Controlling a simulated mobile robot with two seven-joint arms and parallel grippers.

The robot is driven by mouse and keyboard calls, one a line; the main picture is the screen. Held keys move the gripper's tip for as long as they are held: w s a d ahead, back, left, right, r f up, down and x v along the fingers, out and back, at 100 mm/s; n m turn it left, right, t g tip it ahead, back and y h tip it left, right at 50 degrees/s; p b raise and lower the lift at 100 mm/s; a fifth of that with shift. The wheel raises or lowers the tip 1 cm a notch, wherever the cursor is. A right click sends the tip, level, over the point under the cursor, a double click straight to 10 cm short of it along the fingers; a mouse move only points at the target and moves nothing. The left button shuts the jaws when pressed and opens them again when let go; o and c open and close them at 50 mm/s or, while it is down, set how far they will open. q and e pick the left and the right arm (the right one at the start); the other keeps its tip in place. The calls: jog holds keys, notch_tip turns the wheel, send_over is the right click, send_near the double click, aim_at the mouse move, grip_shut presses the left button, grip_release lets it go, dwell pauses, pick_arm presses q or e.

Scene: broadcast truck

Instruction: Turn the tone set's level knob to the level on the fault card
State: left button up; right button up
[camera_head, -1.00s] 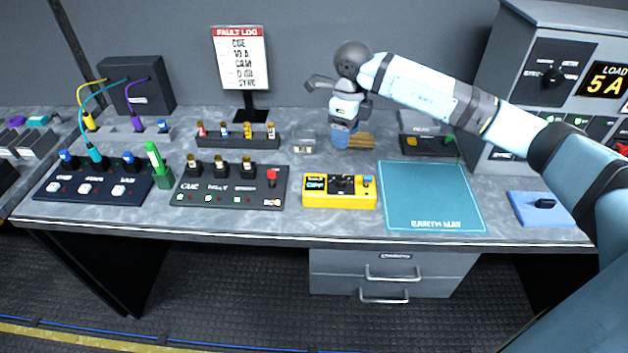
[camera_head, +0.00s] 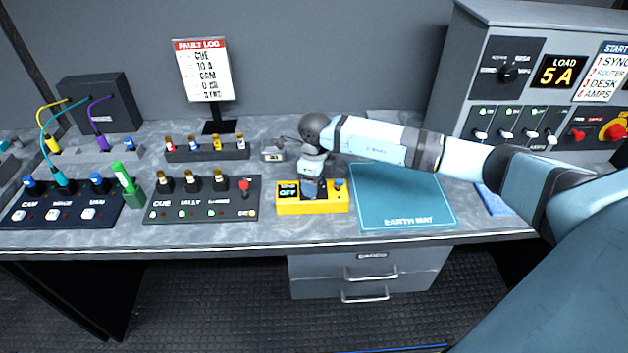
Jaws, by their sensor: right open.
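The tone set is a yellow box (camera_head: 289,207) on the bench, left of the earth mat. Its small display reads OFF, and a blue knob or button (camera_head: 339,184) shows at its right end. My right gripper (camera_head: 313,193) points down over the middle of the tone set and hides the dark knob there. It is open; whether its fingers touch the knob I cannot tell. The fault card (camera_head: 203,72) stands upright at the back, headed FAULT LOG, with lines like CUE, 10 A, CAM, 0 or similar, and SYNC; the small print is blurred. My left gripper is not in view.
A dark panel with CUE (camera_head: 205,202) stands left of the tone set, with a green marker-like item (camera_head: 125,183) beside it. The teal earth mat (camera_head: 405,205) lies flat to the right. A grey power cabinet (camera_head: 455,60) showing LOAD 5A stands at the back right.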

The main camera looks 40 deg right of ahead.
jog(key=c, duration=0.9)
jog(key=shift+m, duration=0.3)
jog(key=m, duration=0.2)
jog(key=shift+m, duration=0.3)
jog(key=shift+c, duration=0.2)
jog(key=shift+m, duration=1.8)
jog(key=shift+a, duration=0.1)
jog(key=o, duration=0.9)
